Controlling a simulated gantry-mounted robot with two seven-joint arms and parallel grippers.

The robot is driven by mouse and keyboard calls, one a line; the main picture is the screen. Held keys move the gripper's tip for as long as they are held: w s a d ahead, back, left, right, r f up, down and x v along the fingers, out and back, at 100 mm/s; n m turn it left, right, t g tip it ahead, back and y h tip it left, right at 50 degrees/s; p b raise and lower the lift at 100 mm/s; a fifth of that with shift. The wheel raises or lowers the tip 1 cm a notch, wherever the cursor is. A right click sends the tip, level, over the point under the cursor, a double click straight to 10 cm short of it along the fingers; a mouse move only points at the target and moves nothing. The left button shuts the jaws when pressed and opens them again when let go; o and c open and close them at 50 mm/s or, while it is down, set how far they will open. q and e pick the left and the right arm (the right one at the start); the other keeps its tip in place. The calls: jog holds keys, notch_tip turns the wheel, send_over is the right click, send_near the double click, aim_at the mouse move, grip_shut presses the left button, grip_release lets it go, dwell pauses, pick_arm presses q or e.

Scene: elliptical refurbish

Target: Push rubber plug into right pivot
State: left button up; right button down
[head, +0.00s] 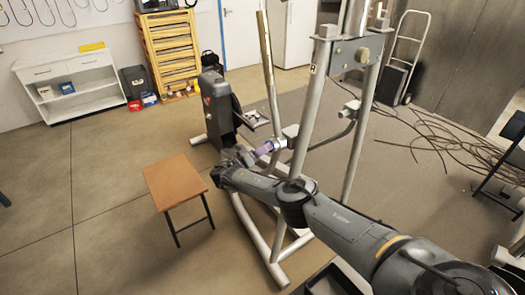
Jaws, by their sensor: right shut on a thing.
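The elliptical machine's frame (274,85) stands in the middle of the head view. A pale, round-ended pivot (281,144) sticks out to the left at its mid height. My right gripper (257,153) comes in on the left side of this pivot and points up and right at it. It is shut on a small purple piece, seemingly the rubber plug (266,148), right at the pivot's end. The piece is too small to tell whether it sits inside the pivot or only touches it. My left gripper is not in view.
A brown-topped stool (175,182) stands to the left of the machine. Loose black cables (450,150) lie on the floor at the right.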

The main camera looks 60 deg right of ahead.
jog(key=shift+s+d, duration=0.2)
jog(key=shift+d, duration=0.25)
dwell(0.9)
jog(key=shift+c, duration=2.2)
grip_release()
jog(key=shift+a, duration=0.15)
jog(key=v, duration=1)
jog(key=shift+a, duration=0.25)
jog(key=shift+w, duration=0.1)
